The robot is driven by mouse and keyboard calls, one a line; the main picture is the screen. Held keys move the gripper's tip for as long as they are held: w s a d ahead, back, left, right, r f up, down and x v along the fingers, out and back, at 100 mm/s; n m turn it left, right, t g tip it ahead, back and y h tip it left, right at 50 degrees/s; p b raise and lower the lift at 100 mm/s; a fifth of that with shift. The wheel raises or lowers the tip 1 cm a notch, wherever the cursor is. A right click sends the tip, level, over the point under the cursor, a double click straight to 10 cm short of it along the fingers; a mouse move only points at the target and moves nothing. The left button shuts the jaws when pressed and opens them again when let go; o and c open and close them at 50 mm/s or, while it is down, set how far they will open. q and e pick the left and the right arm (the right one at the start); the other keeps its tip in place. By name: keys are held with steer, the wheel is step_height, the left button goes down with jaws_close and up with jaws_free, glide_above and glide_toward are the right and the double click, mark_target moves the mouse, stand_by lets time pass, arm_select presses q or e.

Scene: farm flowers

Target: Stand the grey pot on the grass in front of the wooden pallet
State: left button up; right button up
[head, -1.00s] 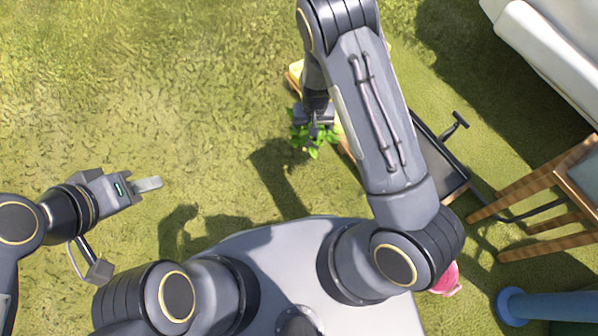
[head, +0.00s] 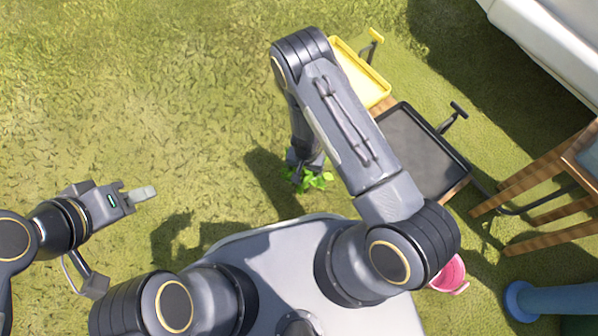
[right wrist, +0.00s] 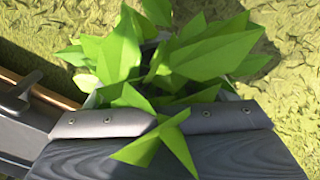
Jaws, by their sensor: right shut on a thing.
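My right gripper (head: 305,166) is shut on the grey pot, which carries a leafy green plant (head: 314,181). In the right wrist view the leaves (right wrist: 200,58) fill the space beyond my right gripper's fingers (right wrist: 157,121) and cover most of the pot. Only a pale sliver of the pot (right wrist: 91,101) shows there. The pot hangs over grass, left of the wooden pallet (head: 382,106), whose pale wood shows beside the trays. I cannot tell the pot's height or tilt. My left gripper (head: 142,195) is over bare grass at the left; its opening cannot be made out.
A pink pot (head: 450,273) and wooden legs (head: 535,172) stand at the right. The grass (head: 150,90) at left and centre is open.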

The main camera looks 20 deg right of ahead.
steer(key=w+f+b, duration=0.1)
steer(key=f, duration=0.2)
steer(key=w+f+b, duration=0.1)
steer(key=w+f, duration=0.1)
steer(key=f, duration=0.1)
steer(key=w+a+f+b, duration=0.1)
steer(key=f+b, duration=0.1)
steer(key=shift+w+f, duration=0.15)
steer(key=shift+f, duration=0.25)
steer(key=shift+r, duration=0.1)
steer(key=o, duration=1.2)
steer(key=shift+c, duration=0.2)
step_height(320, 180, up, 12)
steer(key=p, duration=0.5)
steer(key=shift+p, duration=0.3)
